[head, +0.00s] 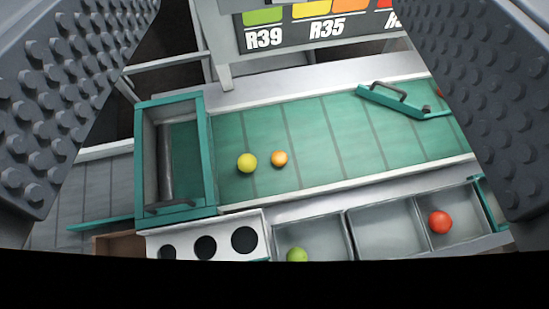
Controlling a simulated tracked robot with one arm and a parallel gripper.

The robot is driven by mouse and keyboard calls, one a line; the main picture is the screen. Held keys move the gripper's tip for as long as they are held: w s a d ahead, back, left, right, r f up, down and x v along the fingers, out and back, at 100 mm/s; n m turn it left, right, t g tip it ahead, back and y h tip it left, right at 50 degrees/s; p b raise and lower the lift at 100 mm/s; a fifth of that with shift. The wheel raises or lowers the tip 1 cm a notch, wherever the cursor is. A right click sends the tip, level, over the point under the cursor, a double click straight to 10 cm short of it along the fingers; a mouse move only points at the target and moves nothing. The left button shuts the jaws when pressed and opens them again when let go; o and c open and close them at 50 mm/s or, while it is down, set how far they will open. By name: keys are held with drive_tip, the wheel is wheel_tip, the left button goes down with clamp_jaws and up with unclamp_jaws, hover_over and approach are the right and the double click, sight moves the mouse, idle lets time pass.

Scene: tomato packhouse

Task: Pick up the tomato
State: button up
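Several tomatoes show in the head view, and I cannot tell which one the task means. A yellow tomato (247,163) and an orange tomato (280,158) lie close together on the green belt. A red tomato (439,222) sits in the right compartment of the grey tray. A green tomato (297,255) sits in the left compartment, partly cut off by the black lower edge. My gripper (280,110) is open, with its two studded grey fingers at the far left and right edges. Nothing is between the fingers, and the tomatoes are beyond them.
The green belt (340,135) has pale side rails. A green frame (210,150) stands at its left and a green gate with a handle (405,103) at its right. The grey tray (350,240) and a white panel with dark holes (222,254) lie in front. A colour-chart sign (320,45) stands behind.

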drive_tip(key=w+f+m+g, duration=0.7)
drive_tip(key=w+f, duration=0.7)
drive_tip(key=f, duration=0.5)
drive_tip(key=w+f+m+g, duration=0.1)
drive_tip(key=f+m+g, duration=0.1)
drive_tip(key=f, duration=0.9)
drive_tip(key=w+f+m+g+b, duration=0.1)
drive_tip(key=w+f+m+g, duration=0.1)
drive_tip(key=f, duration=1)
drive_tip(key=w+f+m+g+b, duration=0.1)
drive_tip(key=f+m+g, duration=0.3)
drive_tip(key=f, duration=0.7)
drive_tip(key=shift+w+d+f+m, duration=0.1)
drive_tip(key=shift+w+f+m, duration=0.15)
drive_tip(key=shift+w, duration=0.15)
drive_tip(key=shift+w+d+f+m, duration=0.1)
drive_tip(key=shift+w+m, duration=0.15)
drive_tip(key=shift+w, duration=0.1)
drive_tip(key=shift+s+a+f, duration=0.1)
drive_tip(key=shift+f, duration=1.25)
drive_tip(key=shift+s+a+f, duration=0.1)
drive_tip(key=shift+f, duration=1.2)
drive_tip(key=c, duration=0.8)
